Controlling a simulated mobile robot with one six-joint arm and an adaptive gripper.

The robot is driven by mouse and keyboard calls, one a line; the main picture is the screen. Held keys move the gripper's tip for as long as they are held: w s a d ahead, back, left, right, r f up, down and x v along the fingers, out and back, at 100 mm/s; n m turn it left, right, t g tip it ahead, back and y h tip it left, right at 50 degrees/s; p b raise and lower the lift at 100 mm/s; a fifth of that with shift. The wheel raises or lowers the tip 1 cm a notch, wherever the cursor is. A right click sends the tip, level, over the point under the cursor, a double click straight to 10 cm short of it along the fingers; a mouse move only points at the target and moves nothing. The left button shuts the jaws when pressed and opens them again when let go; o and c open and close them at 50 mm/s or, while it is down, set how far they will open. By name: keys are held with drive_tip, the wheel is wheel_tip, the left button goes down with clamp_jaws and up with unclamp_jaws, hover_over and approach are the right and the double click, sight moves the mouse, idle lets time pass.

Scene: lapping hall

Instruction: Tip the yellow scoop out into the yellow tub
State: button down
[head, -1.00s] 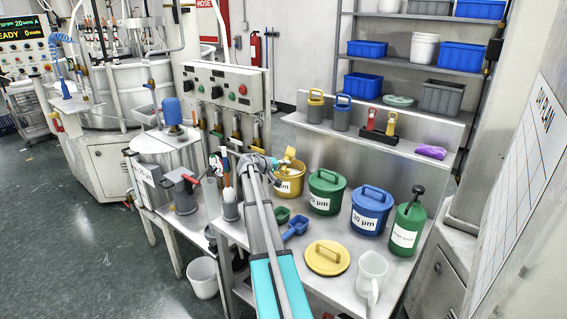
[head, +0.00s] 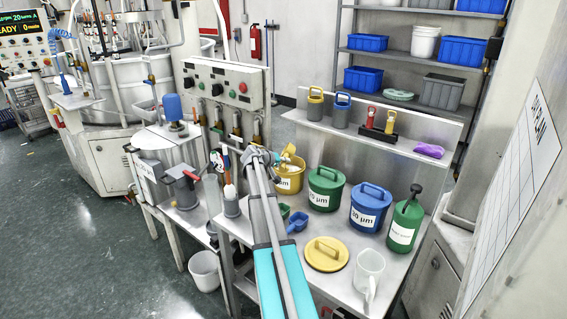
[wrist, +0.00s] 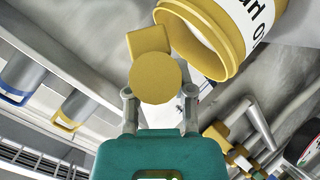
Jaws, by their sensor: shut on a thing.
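The yellow tub (head: 289,185) stands at the back of the bench, its top uncovered and partly hidden by the scoop. My gripper (head: 276,159) is at the tub's left rim, shut on the yellow scoop (head: 290,151). The scoop is tilted over the tub's mouth. A pale patch shows at the mouth; I cannot tell whether it is powder in the tub or in the scoop. In the wrist view the scoop (wrist: 150,68) sits between both fingertips, close beside the tub's rim (wrist: 222,66). The scoop's inside is hidden there.
A green tub (head: 325,190) and a blue tub (head: 369,208) stand to the right. A green bottle (head: 405,225) stands at the right end.

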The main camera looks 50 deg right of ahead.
drive_tip(key=shift+s+r+m+t+y+p, duration=0.2)
drive_tip(key=shift+r+m+t+y+p, duration=0.1)
drive_tip(key=shift+m+t+y+p, duration=0.75)
drive_tip(key=shift+d+m+t+y+p, duration=0.1)
drive_tip(key=shift+m+t+y+p, duration=0.25)
drive_tip(key=shift+t+y+p, duration=0.4)
wheel_tip(320, 180, up, 2)
drive_tip(key=m+t+p, duration=0.1)
drive_tip(key=p, duration=0.2)
drive_tip(key=shift+s+r+y, duration=0.1)
drive_tip(key=shift+y, duration=0.3)
drive_tip(key=shift+d+r+m+t+y+p, duration=0.1)
drive_tip(key=shift+r+m+t+y+p, duration=0.55)
drive_tip(key=shift+r+t, duration=0.35)
drive_tip(key=shift+f, duration=0.15)
